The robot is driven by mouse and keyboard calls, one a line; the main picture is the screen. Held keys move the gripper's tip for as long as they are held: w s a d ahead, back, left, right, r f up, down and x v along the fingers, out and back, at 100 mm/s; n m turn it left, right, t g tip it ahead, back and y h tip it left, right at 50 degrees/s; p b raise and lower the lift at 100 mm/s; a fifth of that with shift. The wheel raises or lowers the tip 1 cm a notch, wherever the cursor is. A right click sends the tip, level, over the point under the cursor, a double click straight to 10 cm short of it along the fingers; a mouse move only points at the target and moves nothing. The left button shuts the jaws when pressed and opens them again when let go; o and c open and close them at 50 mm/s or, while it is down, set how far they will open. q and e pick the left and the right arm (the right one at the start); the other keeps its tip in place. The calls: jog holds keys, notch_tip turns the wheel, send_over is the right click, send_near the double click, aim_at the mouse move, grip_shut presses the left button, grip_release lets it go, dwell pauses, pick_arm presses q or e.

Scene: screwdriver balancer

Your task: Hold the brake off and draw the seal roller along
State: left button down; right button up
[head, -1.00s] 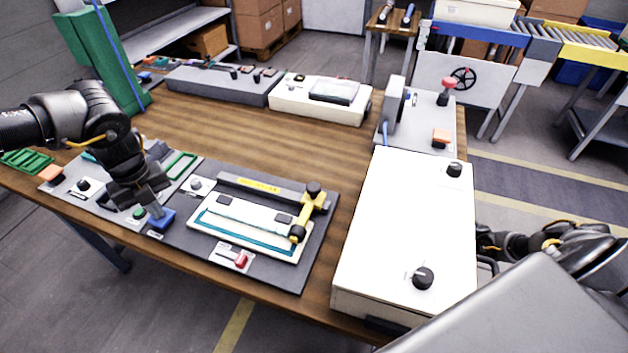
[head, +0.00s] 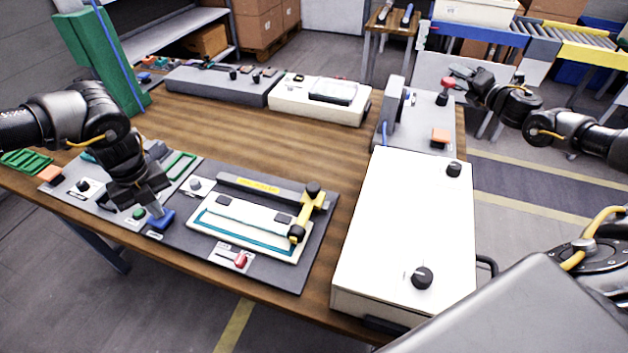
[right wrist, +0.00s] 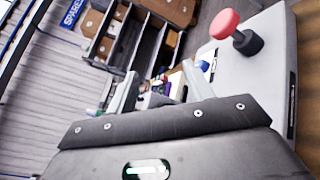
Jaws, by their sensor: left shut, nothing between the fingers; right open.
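The seal roller (head: 305,213), a yellow arm with black ends, lies across the right end of a white plate on the dark board. A blue pad (head: 161,219), likely the brake, is at the board's left edge. My left gripper (head: 154,209) is shut and points down at the pad, seeming to touch it; its tips are partly hard to make out. My right gripper (head: 464,80) is open at the back right, beside a red-topped knob (head: 444,92). In the right wrist view its fingers (right wrist: 160,88) are apart, and the red knob (right wrist: 226,24) stands right of them.
A large white box (head: 405,225) with black knobs stands right of the board. A small red switch (head: 240,259) sits in front of the white plate. Grey and white consoles (head: 220,86) line the back. Bare wood (head: 240,135) is free between.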

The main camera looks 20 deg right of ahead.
jog(key=a+r+n+t+y, duration=0.25)
jog(key=a+r+n, duration=0.2)
jog(key=r, duration=0.85)
jog(key=a+r+n+t+y, duration=0.2)
jog(key=a+r+n+y, duration=0.3)
jog(key=r, duration=0.7)
jog(key=w+a+f+n+g+y, duration=0.2)
jog(key=w+a+f+n+g, duration=0.15)
jog(key=a+f, duration=0.4)
jog(key=w+a+f+n+g+y, duration=0.2)
jog(key=a+f+g, duration=0.2)
jog(key=a, duration=0.6)
jog(key=n+g+h, duration=0.6)
jog(key=n+g, duration=0.7)
jog(key=g, duration=0.1)
send_over(314, 186)
jog(key=d, duration=0.5)
notch_tip(314, 186, down, 14)
jog(key=r, duration=0.1)
jog(key=shift+s+f+n, duration=0.1)
jog(key=shift+f+n, duration=0.2)
jog(key=shift+f, duration=0.15)
jog(key=x, duration=1.1)
jog(key=shift+a+f, duration=0.2)
jog(key=shift+f, duration=0.15)
jog(key=shift+c, duration=0.4)
